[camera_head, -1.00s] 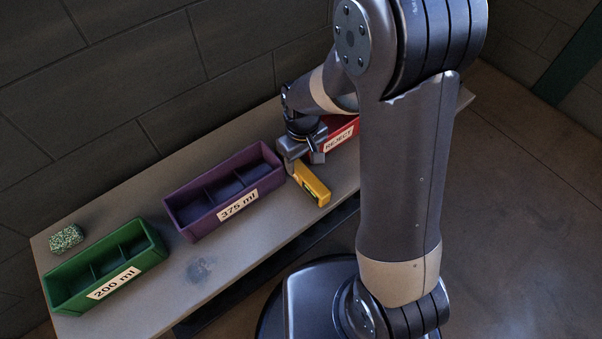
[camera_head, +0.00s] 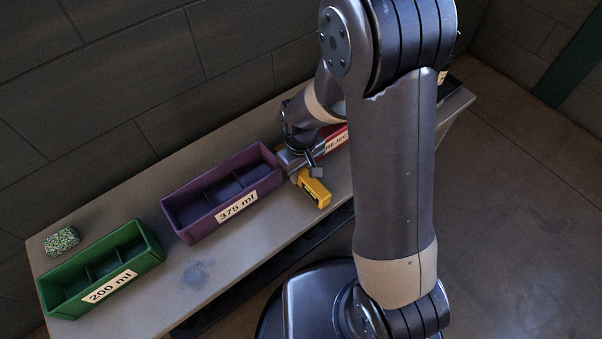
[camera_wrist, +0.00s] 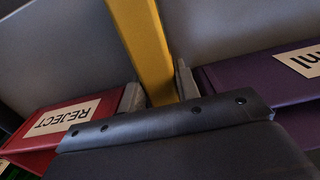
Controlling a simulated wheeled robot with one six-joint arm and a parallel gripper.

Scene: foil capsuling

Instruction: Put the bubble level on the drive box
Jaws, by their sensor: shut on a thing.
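The bubble level is a yellow bar (camera_head: 314,190) near the bench's front edge, just right of the purple box. My gripper (camera_head: 304,170) is shut on it; in the wrist view the yellow bar (camera_wrist: 143,45) runs between the two fingers (camera_wrist: 158,92). I cannot tell whether the level touches the bench or hangs just above it. No box marked as the drive box can be made out in these views.
A purple box labelled 375 ml (camera_head: 178,222) stands left of my gripper. A red REJECT box (camera_head: 337,139) stands to the right, partly behind my arm. A green 200 ml box (camera_head: 52,303) and a speckled green block (camera_head: 61,241) are at the left. Bare bench lies between the green and purple boxes.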

